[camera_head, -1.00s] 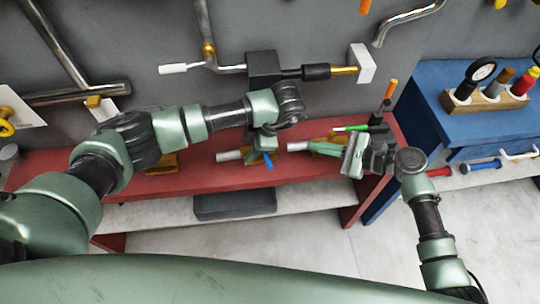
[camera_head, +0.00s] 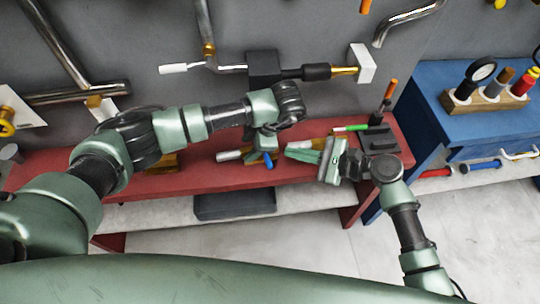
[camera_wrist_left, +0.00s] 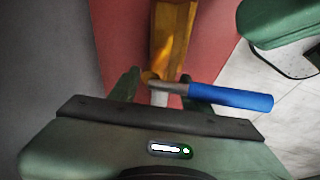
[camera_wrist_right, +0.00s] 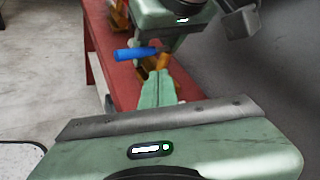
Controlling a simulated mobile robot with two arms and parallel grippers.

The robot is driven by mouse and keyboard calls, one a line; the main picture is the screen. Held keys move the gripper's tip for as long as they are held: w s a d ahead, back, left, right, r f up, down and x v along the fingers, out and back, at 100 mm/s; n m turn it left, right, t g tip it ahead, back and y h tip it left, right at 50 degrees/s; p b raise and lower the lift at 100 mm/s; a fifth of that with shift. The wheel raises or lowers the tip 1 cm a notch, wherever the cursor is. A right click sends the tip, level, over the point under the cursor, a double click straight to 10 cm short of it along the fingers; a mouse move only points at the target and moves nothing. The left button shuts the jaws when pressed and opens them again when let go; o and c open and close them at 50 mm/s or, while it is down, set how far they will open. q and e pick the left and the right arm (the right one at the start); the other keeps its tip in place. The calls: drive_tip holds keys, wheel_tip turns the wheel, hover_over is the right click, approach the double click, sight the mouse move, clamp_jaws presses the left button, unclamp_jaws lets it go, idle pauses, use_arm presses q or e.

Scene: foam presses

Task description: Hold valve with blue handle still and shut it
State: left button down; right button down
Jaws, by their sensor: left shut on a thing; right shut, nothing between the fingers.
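The valve has a brass-coloured body (camera_wrist_left: 172,40) and a blue handle (camera_wrist_left: 232,97). In the head view the blue handle (camera_head: 268,160) pokes out below my left gripper (camera_head: 262,146). My left gripper is shut on the valve, with its fingers around the pale pipe end (camera_wrist_left: 159,98), while the handle sticks out to one side. My right gripper (camera_head: 288,152) is shut and empty, just right of the valve. In the right wrist view its closed fingers (camera_wrist_right: 158,88) point toward the valve and the blue handle (camera_wrist_right: 136,53). The handle appears apart from them.
The valve is at the red bench (camera_head: 200,175). A green-handled tool (camera_head: 352,128) and a dark holder (camera_head: 378,138) are behind my right gripper. Pipes run along the grey wall above. A blue cabinet (camera_head: 450,85) stands at the right.

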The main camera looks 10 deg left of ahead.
use_arm(q)
drive_tip(key=shift+s+f, duration=0.15)
drive_tip(key=shift+f, duration=0.15)
use_arm(e)
drive_tip(key=shift+s+a, duration=0.25)
drive_tip(key=shift+a, duration=0.25)
drive_tip(key=shift+s+a, duration=0.25)
drive_tip(key=shift+a, duration=0.25)
drive_tip(key=shift+a, duration=0.15)
idle(1.0)
drive_tip(key=shift+s+a+f, duration=0.1)
drive_tip(key=shift+a, duration=0.15)
drive_tip(key=shift+s+a, duration=0.1)
drive_tip(key=shift+a, duration=0.1)
idle(0.4)
use_arm(q)
drive_tip(key=shift+d, duration=0.2)
use_arm(e)
drive_tip(key=shift+s+a, duration=0.4)
drive_tip(key=shift+a, duration=0.3)
idle(0.5)
drive_tip(key=shift+d, duration=0.1)
use_arm(q)
drive_tip(key=shift+a, duration=0.2)
use_arm(e)
drive_tip(key=shift+w+d, duration=0.45)
drive_tip(key=shift+d, duration=0.3)
